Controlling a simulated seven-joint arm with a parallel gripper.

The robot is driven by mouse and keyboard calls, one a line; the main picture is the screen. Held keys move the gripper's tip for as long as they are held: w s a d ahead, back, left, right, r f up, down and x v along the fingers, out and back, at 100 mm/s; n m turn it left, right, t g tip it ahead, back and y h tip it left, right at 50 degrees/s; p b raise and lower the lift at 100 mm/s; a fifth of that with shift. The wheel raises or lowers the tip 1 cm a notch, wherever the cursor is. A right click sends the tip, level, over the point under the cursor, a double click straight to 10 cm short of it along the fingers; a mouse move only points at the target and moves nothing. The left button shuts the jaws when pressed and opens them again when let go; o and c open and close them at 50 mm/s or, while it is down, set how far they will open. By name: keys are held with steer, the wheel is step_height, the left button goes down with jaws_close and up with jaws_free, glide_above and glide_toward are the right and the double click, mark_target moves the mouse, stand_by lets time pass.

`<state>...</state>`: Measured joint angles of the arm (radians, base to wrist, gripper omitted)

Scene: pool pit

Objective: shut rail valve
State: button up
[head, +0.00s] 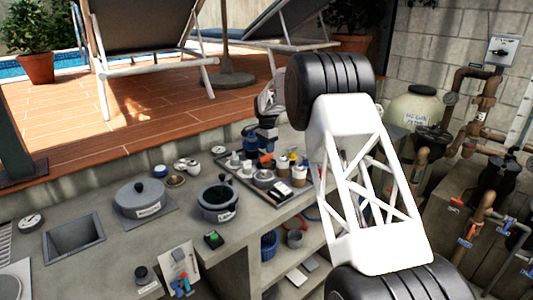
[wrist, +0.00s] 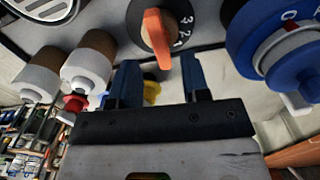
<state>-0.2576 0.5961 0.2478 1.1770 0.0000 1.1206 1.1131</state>
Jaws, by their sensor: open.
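My gripper (wrist: 159,68) is open and empty, with its two blue fingers apart in the wrist view. An orange lever handle (wrist: 157,38) on a round brown base lies just beyond the gap between the fingertips, beside the printed numbers 3, 2 and 1. I see no contact between it and the fingers. A blue round fitting (wrist: 285,45) with a white middle and a red mark is to its right. In the head view my gripper (head: 267,142) is low over the tray of fittings, partly hard to make out. I cannot tell which fitting is the rail valve.
White and brown cylinders (wrist: 88,68) stand close left of my gripper. Pipes with red and blue handles (head: 466,235) stand at right.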

mark_target(267, 156)
steer(key=shift+r, duration=1.9)
steer(key=shift+s+d+r, duration=0.15)
steer(key=shift+r, duration=0.1)
steer(key=s+d+r+n, duration=0.2)
steer(key=s+d+r, duration=0.4)
steer(key=s, duration=0.5)
steer(key=s+d+r+n+t, duration=0.1)
steer(key=s+d+r, duration=0.55)
steer(key=s, duration=0.55)
steer(key=s+d+r+n, duration=0.2)
steer(key=s+d+r, duration=0.4)
steer(key=s, duration=0.5)
steer(key=s+d+f+n, duration=0.1)
steer(key=s+d+f, duration=0.1)
steer(key=s, duration=1)
steer(key=s+d+f+n+t, duration=0.1)
steer(key=s+d+f+n, duration=0.1)
steer(key=s, duration=1.1)
steer(key=s+d+f+n, duration=0.1)
steer(key=s+d+f, duration=0.2)
steer(key=s, duration=1)
steer(key=shift+s+d+f+n+t, duration=0.25)
steer(key=shift+d+f+n+t, duration=0.05)
steer(key=shift+d, duration=0.45)
